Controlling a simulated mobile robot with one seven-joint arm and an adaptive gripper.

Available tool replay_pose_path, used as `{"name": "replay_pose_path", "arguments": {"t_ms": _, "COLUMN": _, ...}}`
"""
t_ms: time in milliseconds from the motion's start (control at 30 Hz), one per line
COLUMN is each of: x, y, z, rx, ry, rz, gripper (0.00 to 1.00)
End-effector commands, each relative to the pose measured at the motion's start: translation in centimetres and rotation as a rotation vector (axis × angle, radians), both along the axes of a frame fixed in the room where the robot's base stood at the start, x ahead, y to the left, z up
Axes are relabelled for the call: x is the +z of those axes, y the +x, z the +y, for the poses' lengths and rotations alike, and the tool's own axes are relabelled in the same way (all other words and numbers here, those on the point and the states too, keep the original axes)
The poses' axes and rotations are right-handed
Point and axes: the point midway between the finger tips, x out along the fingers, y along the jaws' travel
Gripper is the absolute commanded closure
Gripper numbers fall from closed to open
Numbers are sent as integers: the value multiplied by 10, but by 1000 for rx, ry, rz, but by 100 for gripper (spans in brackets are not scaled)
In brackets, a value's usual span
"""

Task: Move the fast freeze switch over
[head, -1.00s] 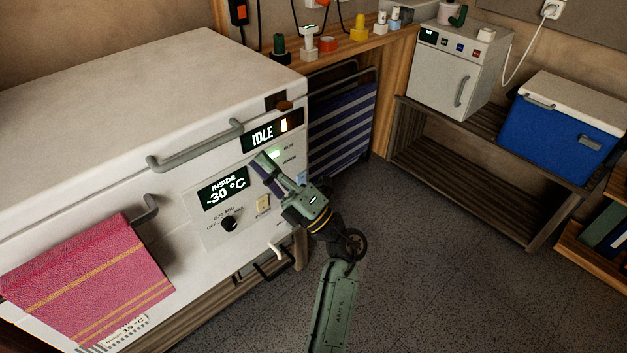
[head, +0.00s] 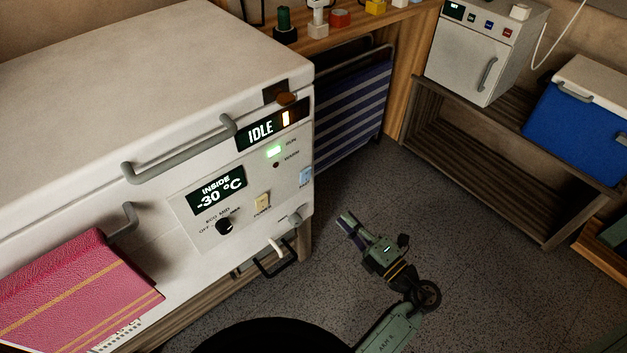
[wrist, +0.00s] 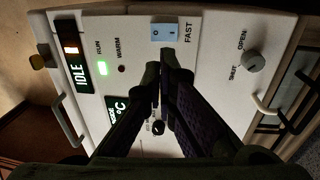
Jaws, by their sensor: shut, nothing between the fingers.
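The fast freeze switch (head: 306,175) is a light blue rocker near the right edge of the white chest freezer's front panel (head: 185,240). In the wrist view the switch (wrist: 163,33) carries "0" and "I" marks beside the word FAST; I cannot tell which side is pressed. My gripper (head: 345,222) is shut and empty, to the right of the panel and apart from it. In the wrist view my fingertips (wrist: 160,62) appear just below the switch. The display reads IDLE (head: 262,133), and a green RUN lamp (head: 274,151) is lit.
On the panel are a cream power switch (head: 262,202), a black dial (head: 224,226) and a grey knob (head: 295,219). A folded striped chair (head: 345,110) stands behind.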

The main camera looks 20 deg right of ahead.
Motion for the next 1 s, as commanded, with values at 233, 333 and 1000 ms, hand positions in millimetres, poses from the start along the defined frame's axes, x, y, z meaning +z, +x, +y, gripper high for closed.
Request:
{"name": "replay_pose_path", "arguments": {"t_ms": 233, "x": 4, "y": 13, "z": 5, "rx": 3, "ry": 0, "rz": -1, "gripper": 100}}
{"name": "replay_pose_path", "arguments": {"t_ms": 333, "x": 7, "y": 28, "z": 11, "rx": 3, "ry": -1, "rz": -1, "gripper": 100}}
{"name": "replay_pose_path", "arguments": {"t_ms": 1000, "x": 18, "y": 129, "z": 47, "rx": 1, "ry": -1, "rz": -1, "gripper": 100}}
